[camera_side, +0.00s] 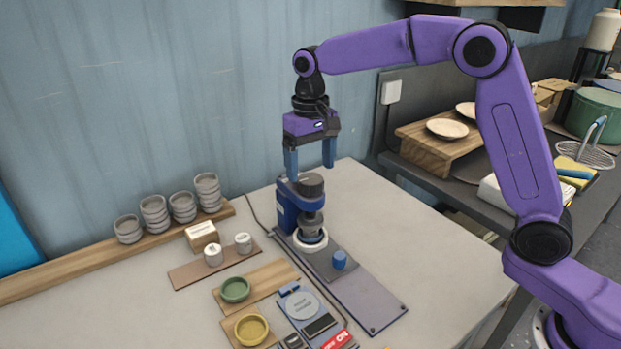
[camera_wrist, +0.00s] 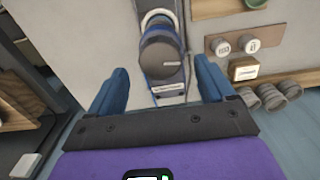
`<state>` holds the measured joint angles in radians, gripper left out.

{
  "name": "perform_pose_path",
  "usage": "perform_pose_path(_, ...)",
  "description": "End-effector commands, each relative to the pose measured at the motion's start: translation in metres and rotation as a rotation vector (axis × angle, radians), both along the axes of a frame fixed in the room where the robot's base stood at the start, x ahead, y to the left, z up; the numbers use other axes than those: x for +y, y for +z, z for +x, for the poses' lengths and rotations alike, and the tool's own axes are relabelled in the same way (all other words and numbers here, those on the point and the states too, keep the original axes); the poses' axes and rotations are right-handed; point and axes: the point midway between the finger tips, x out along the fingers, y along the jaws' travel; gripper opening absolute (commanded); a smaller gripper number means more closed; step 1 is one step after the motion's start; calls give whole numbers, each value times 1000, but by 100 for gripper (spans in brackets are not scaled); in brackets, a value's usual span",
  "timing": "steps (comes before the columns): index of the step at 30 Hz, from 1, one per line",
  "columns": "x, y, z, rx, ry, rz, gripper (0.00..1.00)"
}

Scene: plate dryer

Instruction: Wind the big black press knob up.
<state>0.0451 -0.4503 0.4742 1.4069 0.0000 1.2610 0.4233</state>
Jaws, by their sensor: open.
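The big black press knob (camera_side: 311,184) sits on top of the blue press (camera_side: 287,207), which stands on a grey base plate on the table. In the wrist view the knob (camera_wrist: 162,54) is seen from above, round and dark with a pale line on its top. My gripper (camera_side: 310,172) is above the knob with its blue fingers pointing down, open and empty. In the wrist view my gripper (camera_wrist: 160,88) has its fingers wide apart, with the knob in line with the gap between them. I cannot tell that either finger touches the knob.
A small blue knob (camera_side: 340,260) stands on the base plate in front of the press. A green bowl (camera_side: 235,289), a yellow bowl (camera_side: 251,329) and a scale (camera_side: 302,305) lie to the front left. Stacked grey bowls (camera_side: 155,212) stand along the wall. The table right of the press is clear.

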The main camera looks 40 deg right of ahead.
Motion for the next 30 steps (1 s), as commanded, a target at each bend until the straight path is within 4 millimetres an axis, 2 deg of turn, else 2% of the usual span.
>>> perform_pose_path(3,0,-19,-1,3,1,-1,82)
perform_pose_path(9,0,-37,0,0,1,0,82)
perform_pose_path(20,0,-41,0,-1,1,0,82)
perform_pose_path(25,0,-41,0,-1,1,0,30)
perform_pose_path(26,0,-41,0,-1,1,0,27)
perform_pose_path(30,0,-41,0,-1,3,0,27)
